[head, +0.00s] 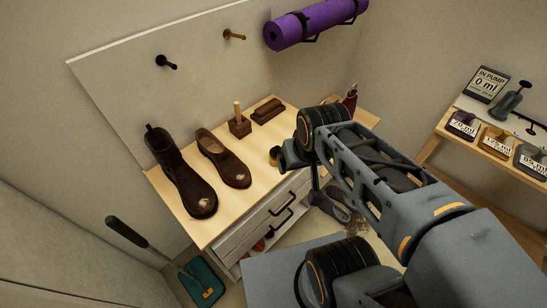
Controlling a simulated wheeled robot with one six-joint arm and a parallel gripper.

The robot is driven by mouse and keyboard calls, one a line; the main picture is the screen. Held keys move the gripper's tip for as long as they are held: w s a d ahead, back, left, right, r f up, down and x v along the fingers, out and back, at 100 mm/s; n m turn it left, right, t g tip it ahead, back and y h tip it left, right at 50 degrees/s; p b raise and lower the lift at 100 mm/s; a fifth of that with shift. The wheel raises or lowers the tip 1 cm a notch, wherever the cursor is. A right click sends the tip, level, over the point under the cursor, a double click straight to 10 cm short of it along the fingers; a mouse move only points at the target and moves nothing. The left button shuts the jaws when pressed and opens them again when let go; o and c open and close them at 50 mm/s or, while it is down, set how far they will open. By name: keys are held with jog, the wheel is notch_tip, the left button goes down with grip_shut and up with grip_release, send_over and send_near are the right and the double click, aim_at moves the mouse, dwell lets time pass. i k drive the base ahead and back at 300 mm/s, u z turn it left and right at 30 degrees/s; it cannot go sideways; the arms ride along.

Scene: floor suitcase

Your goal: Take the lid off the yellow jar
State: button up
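A small yellow-brown round thing (274,155), perhaps the yellow jar, stands at the right part of the light wooden dresser top (191,211). It is partly covered by my wrist, and I cannot make out its lid. My gripper (318,198) hangs below my wrist, close to the dresser's right front edge. Its fingers are dark, small and partly hidden, so I cannot tell whether they are open or hold anything.
A tall brown boot (172,168), a brown shoe (223,160), a wooden block with a peg (239,124) and a brush (267,110) stand on the dresser. A shelf (470,168) at right holds labelled containers, one yellow-orange (496,138). A purple mat (315,22) hangs above.

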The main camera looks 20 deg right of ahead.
aim_at(272, 153)
jog(key=u, duration=3.45)
jog(key=k, duration=1.65)
jog(key=z, duration=1.35)
jog(key=i, duration=0.5)
jog(key=z, duration=0.15)
